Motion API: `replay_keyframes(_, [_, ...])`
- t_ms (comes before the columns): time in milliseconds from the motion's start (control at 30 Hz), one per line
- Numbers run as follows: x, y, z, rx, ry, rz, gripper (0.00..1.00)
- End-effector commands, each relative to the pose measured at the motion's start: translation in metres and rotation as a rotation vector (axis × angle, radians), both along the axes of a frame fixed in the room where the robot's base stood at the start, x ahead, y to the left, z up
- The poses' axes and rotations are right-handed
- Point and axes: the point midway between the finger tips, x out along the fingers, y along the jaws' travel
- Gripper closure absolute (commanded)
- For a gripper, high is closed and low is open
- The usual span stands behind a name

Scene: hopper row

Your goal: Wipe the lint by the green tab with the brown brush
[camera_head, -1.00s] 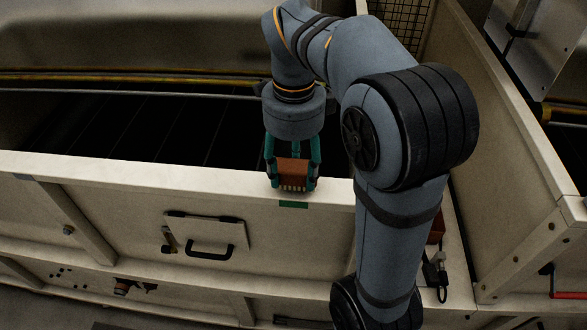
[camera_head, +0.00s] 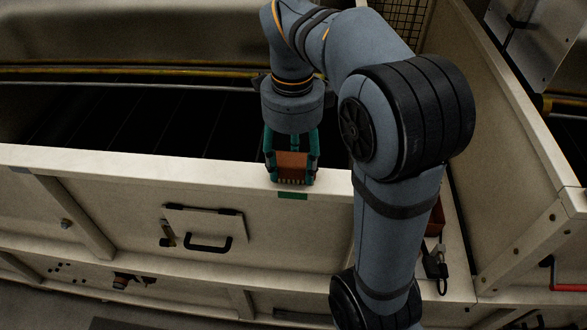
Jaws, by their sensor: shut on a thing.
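My gripper (camera_head: 292,178) is shut on the brown brush (camera_head: 292,163), with its teal fingers on either side of the brush body. The brush points down, bristles lowest, over the cream top ledge of the hopper wall (camera_head: 120,176). The green tab (camera_head: 293,196) is on the front face of that wall, just below the brush. I cannot tell whether the bristles touch the ledge. I cannot make out any lint; the brush and gripper cover the ledge right behind the tab.
The dark hopper opening (camera_head: 140,125) lies behind the ledge, with a yellow rail (camera_head: 120,72) beyond it. A hatch with a black handle (camera_head: 208,243) is on the front panel, left of the tab. A cream side wall (camera_head: 510,120) rises at the right. The ledge to the left is clear.

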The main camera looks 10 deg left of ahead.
Motion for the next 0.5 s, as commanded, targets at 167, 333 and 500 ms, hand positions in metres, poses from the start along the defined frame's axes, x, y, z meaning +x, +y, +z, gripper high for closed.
replay_keyframes(167, [0.016,0.001,-0.001,-0.001,-0.001,0.0,0.8])
replay_keyframes(333, [0.022,0.001,-0.003,-0.001,-0.003,0.002,0.8])
replay_keyframes(500, [0.023,0.0,-0.004,-0.003,-0.005,0.003,0.8])
